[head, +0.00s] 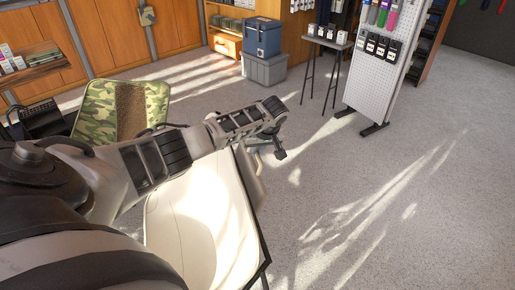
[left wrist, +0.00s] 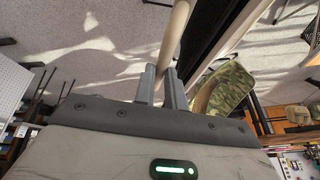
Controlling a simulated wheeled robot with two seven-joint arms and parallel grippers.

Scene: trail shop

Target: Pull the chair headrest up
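A cream chair (head: 195,225) with a thin dark frame stands below my left arm in the head view. Part of a pale edge shows past its far right corner, mostly hidden by my gripper. My left gripper (head: 266,143) is at that corner. In the left wrist view, the cream headrest (left wrist: 176,35) shows as a narrow pale bar running up from between the two grey fingers (left wrist: 161,85). The fingers are close together, one on each side of the bar, and look shut on it. My right gripper is not in view.
A camouflage chair (head: 122,108) stands behind my left arm. A blue cooler (head: 262,37) on a grey bin (head: 264,69), a small table (head: 328,42) and a white pegboard rack (head: 384,55) stand farther back. The carpet on the right is clear.

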